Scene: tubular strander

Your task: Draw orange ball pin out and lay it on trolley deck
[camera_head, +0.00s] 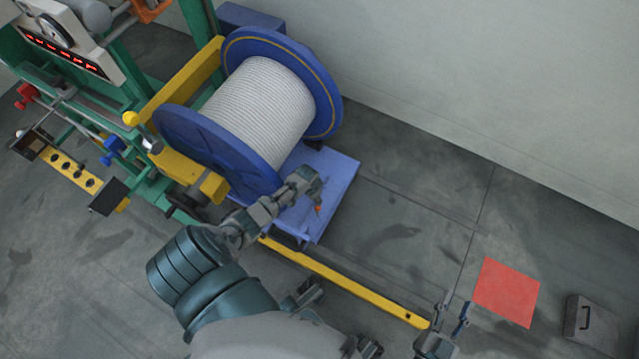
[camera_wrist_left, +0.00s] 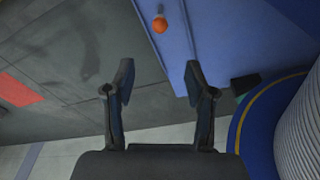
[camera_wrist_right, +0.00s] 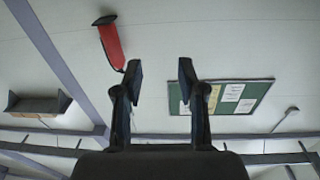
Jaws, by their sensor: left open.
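The orange ball pin (camera_head: 317,208) shows small on the blue trolley deck (camera_head: 338,177), just below my left gripper (camera_head: 310,182). In the left wrist view, its orange ball (camera_wrist_left: 159,24) with a short grey stem is against the blue deck (camera_wrist_left: 222,38), near the deck edge. The ball is beyond the fingertips and apart from them. I cannot tell whether the stem lies on the deck or sits in it. My left gripper (camera_wrist_left: 158,80) is open and empty. My right gripper (camera_head: 453,312) is open and empty at the lower right; its spread fingers also show in the right wrist view (camera_wrist_right: 160,75).
A big blue reel (camera_head: 325,95) wound with pale strand (camera_head: 262,105) stands beside the deck. A yellow bar (camera_head: 350,285) runs along the floor. A red floor square (camera_head: 507,292) and a grey box (camera_head: 590,322) are at right. Floor between is clear.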

